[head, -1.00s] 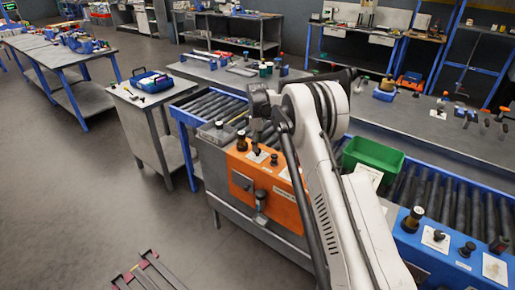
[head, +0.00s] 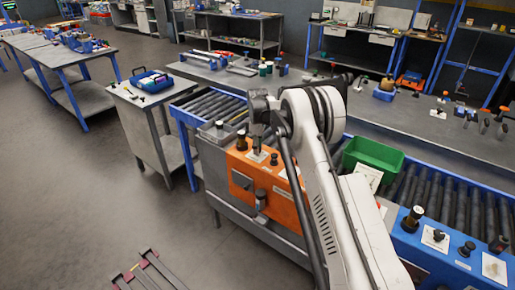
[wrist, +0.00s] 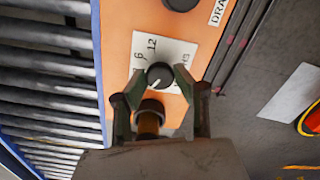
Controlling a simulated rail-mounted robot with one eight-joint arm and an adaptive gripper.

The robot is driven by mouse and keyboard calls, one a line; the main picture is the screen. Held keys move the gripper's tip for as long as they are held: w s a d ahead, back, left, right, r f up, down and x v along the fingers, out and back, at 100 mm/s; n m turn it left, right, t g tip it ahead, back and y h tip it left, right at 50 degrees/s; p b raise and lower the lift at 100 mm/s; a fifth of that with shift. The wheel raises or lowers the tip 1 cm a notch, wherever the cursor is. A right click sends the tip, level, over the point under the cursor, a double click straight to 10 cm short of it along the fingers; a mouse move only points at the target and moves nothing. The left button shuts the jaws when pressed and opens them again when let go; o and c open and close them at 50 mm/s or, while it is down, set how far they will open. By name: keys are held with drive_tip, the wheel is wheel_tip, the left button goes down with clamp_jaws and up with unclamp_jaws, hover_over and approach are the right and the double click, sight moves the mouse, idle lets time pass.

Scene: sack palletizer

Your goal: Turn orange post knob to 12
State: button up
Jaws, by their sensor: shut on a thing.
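The orange post (head: 240,184) stands in the middle of the head view, beside the roller conveyor. In the wrist view its orange top (wrist: 122,50) carries a dark round knob (wrist: 160,75) with a short white pointer mark toward the lower left. The knob sits on a white label (wrist: 145,44) showing 6 and 12; its lower part is covered. My gripper (wrist: 163,77) has a fingertip on each side of the knob and is shut on it. A brown, dark-rimmed cylinder (wrist: 148,120) shows between the fingers. In the head view my wrist hides much of the contact.
Another dark knob (wrist: 181,3) is at the wrist view's top edge, near a partly cut-off label. A green bin (head: 373,157) stands right of my arm. A blue post (head: 455,256) with knobs is at the lower right. Rollers (wrist: 45,60) run along the left.

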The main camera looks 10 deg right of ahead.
drive_tip(key=shift+m+b, duration=0.3)
drive_tip(key=shift+f+m+b, duration=0.15)
drive_tip(key=shift+m+b, duration=0.75)
drive_tip(key=m+b, duration=0.1)
drive_tip(key=m, duration=0.1)
drive_tip(key=shift+m+b, duration=0.4)
drive_tip(key=m+b, duration=0.3)
drive_tip(key=m, duration=0.3)
drive_tip(key=m+b, duration=0.1)
drive_tip(key=m, duration=0.5)
drive_tip(key=shift+m+b, duration=0.3)
drive_tip(key=m+b, duration=0.1)
drive_tip(key=m, duration=0.4)
drive_tip(key=shift+m, duration=0.7)
drive_tip(key=o, duration=1.1)
